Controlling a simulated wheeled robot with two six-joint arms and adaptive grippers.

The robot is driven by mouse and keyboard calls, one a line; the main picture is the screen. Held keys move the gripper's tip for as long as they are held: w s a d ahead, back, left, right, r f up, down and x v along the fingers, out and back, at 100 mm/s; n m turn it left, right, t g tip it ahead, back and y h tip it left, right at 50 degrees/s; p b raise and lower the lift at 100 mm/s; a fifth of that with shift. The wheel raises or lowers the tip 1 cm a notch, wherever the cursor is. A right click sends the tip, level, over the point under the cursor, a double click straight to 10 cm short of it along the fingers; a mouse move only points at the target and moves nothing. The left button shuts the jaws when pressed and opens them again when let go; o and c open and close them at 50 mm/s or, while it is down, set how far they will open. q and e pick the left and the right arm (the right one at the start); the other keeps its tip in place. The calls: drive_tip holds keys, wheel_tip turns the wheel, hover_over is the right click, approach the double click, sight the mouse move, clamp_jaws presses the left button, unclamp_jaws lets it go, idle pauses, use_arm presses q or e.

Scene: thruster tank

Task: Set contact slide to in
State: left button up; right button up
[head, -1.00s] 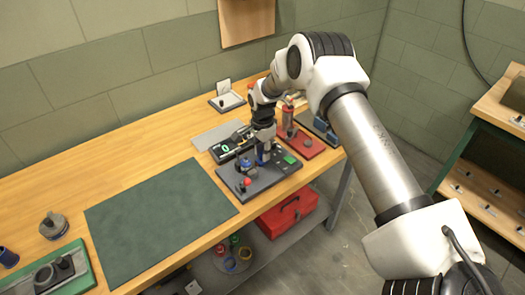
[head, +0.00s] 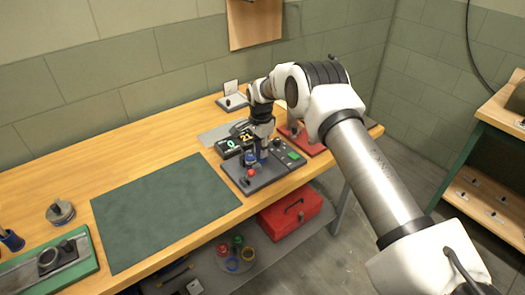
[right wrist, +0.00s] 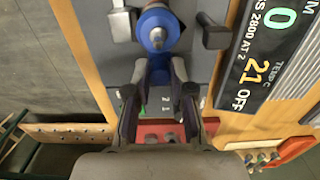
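A dark panel (head: 285,171) lies near the front edge of the bench. It carries a blue round part (head: 251,159) and a red knob (head: 251,172). I cannot tell which of these is the contact slide. My right gripper (right wrist: 160,75) points down over the panel beside the blue part, fingers apart, some dark blue showing between them. Contact is unclear. My left gripper is not in view.
A display (head: 236,142) behind the panel reads 0 and 21; the wrist view also shows OFF. A green mat (head: 165,212) lies bare to the left. A red fixture (head: 312,147) stands to the right. A red toolbox (head: 290,212) sits on the shelf below.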

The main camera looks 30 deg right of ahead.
drive_tip(key=o, duration=0.4)
drive_tip(key=shift+s+a+f, duration=0.15)
drive_tip(key=shift+a+f, duration=0.05)
drive_tip(key=shift+f, duration=0.1)
drive_tip(key=shift+c, duration=0.2)
drive_tip(key=shift+r, duration=0.1)
drive_tip(key=shift+d+r, duration=0.1)
drive_tip(key=shift+r, duration=0.15)
wheel_tip(320, 180, up, 11)
drive_tip(key=shift+w+r, duration=0.2)
